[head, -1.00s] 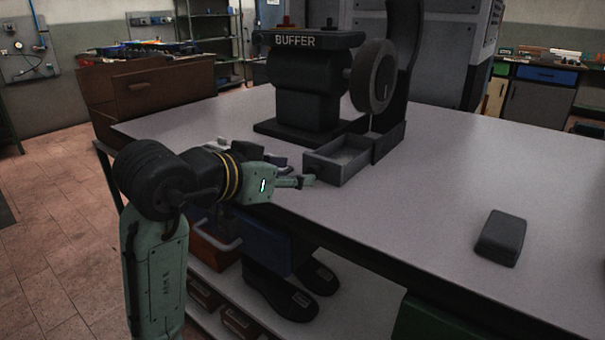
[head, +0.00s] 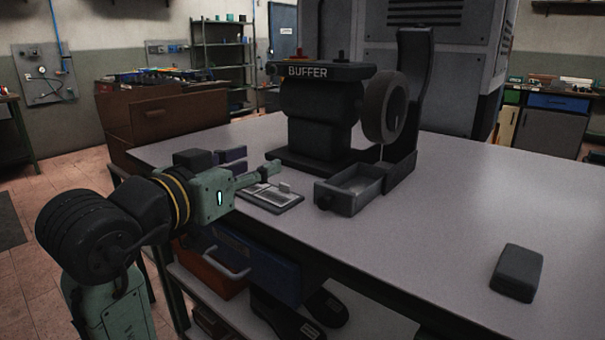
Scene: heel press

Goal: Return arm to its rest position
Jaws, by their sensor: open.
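My arm reaches in from the lower left of the head view, with its green wrist near the left front edge of the grey-topped bench (head: 440,220). My gripper (head: 272,172) points right, just above the benchtop. Its jaws are open and hold nothing that I can see. A small flat plate with a raised switch-like piece (head: 272,199) lies on the bench just below and in front of the fingers. The black buffer machine (head: 320,105) stands behind, to the right of the gripper.
A small open grey tray (head: 352,190) sits at the buffer's base. A dark block (head: 517,272) lies at the right. A blue drawer (head: 255,262) is under the bench's front edge, with dark boots (head: 300,318) on the shelf below. The benchtop's middle is clear.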

